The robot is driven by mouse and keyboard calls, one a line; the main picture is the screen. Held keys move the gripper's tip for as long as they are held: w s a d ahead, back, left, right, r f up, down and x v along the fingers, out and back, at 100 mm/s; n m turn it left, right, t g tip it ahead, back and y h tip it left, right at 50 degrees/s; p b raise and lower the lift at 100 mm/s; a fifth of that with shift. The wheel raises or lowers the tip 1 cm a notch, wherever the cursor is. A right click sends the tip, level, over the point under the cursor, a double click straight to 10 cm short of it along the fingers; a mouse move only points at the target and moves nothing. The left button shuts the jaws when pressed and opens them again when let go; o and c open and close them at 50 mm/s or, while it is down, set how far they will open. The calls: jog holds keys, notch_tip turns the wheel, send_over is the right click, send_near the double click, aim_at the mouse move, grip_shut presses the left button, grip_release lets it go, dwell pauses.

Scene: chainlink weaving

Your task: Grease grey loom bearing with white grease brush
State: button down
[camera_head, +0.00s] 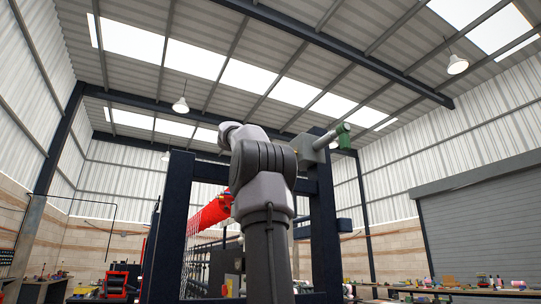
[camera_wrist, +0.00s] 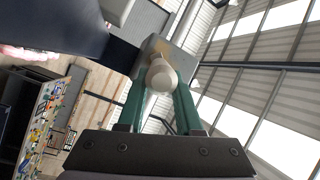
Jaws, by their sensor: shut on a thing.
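My gripper (camera_wrist: 160,95) has green fingers, shut on the white brush. The pale round end of the white brush (camera_wrist: 160,77) shows between the fingertips in the wrist view; its bristles are hidden. The grey loom bearing (camera_wrist: 152,48) is a blocky grey housing directly behind the brush, beside the dark blue loom frame. I cannot tell whether the brush touches the bearing.
The dark blue loom frame (camera_head: 325,215) stands close ahead, with a red roller (camera_head: 214,212) and wire mesh at its left. A workbench (camera_head: 460,291) with small items runs along the right. The space above the loom is open up to the roof.

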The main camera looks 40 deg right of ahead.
jog(key=s, duration=0.3)
jog(key=s+a, duration=0.1)
jog(key=s, duration=0.1)
jog(key=shift+s+a, duration=0.2)
jog(key=shift+s, duration=0.2)
dwell(0.6)
jog(key=shift+w, duration=0.15)
jog(key=w+d, duration=0.3)
jog(key=w, duration=0.8)
jog(key=shift+w, duration=0.35)
dwell(1.7)
dwell(0.4)
